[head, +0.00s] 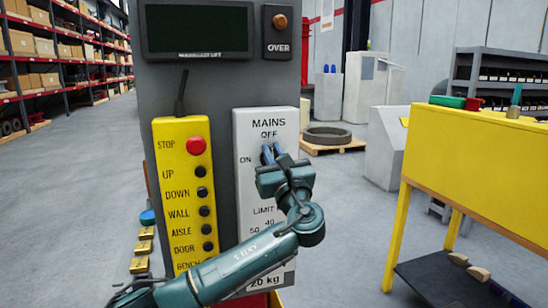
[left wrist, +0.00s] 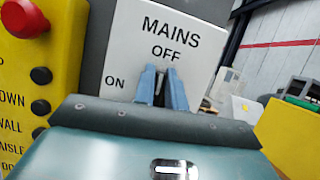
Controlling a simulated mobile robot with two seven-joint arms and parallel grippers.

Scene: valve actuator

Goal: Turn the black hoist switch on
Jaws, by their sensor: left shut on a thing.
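A light grey panel (head: 265,195) on the dark column carries the words MAINS and OFF at its top and ON at its left. My left gripper (head: 271,150) reaches the panel just below the word OFF and right of ON. In the left wrist view the two blue fingertips of my left gripper (left wrist: 162,75) are close together on the dark hoist switch (left wrist: 159,92). Only a narrow dark part shows between them. The fingers hide the rest of the switch, so its exact angle cannot be told. My right gripper is not in view.
A yellow button box (head: 185,230) with a red stop button (head: 196,145) is beside the panel on the left. A dark display (head: 197,28) is above. A yellow bench (head: 485,160) stands at the right. Open floor lies left of the column.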

